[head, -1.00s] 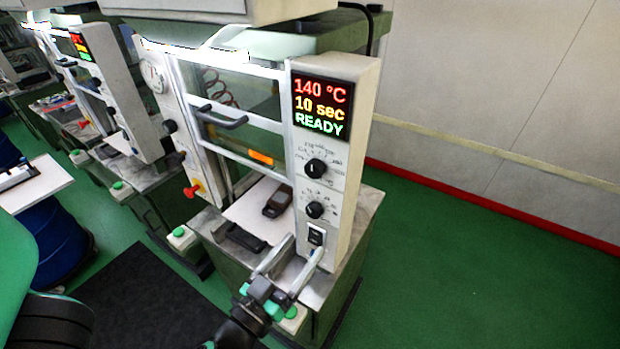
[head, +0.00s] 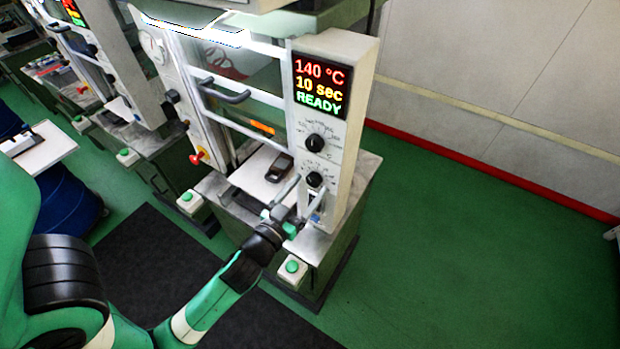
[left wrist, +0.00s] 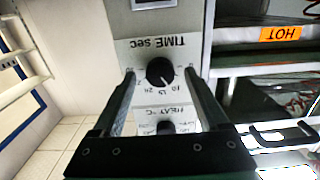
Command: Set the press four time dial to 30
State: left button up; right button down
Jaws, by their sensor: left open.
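The press panel's display (head: 319,84) reads 140 °C, 10 sec and READY in the head view. The black time dial (head: 314,179) is the lower knob below it. In the left wrist view the dial (left wrist: 160,71) appears upside down below the "TIME sec" label, its white mark towards the 10. My left gripper (head: 311,186) is open in front of the panel. In the left wrist view its fingertips (left wrist: 160,76) stand on either side of the dial, with gaps visible; I cannot tell how deep they reach. My right gripper is not in view.
The heat dial (head: 314,143) sits above the time dial. A dark mould part (head: 279,168) lies on the press's light plate. A green button box (head: 292,267) is at the front corner. Other presses stand to the left; the green floor at right is clear.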

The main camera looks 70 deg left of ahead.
pick_arm(q)
jog(key=shift+x, duration=0.9)
grip_shut()
